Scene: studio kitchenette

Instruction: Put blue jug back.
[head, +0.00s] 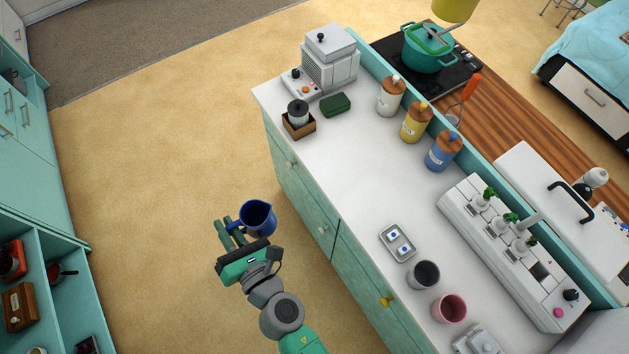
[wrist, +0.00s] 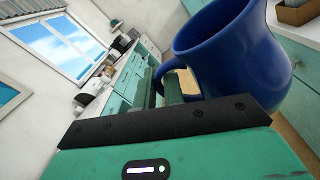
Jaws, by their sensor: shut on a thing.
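The blue jug (head: 258,218) is held in the air over the floor, left of the white counter (head: 350,165). My gripper (head: 233,229) is shut on the jug, at its handle side. In the wrist view the jug (wrist: 232,50) fills the upper right, and its handle lies by the green fingers (wrist: 168,88). The jug's opening faces up towards the head camera. The exact contact of fingers and handle is partly hidden by the gripper's body.
On the counter stand a grey cup (head: 423,275), a pink cup (head: 449,308), a small tray (head: 397,243), a brown box (head: 298,124) with a dark-lidded jar, and several canisters (head: 416,122). The counter's middle is clear. An open shelf (head: 45,275) stands at the far left.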

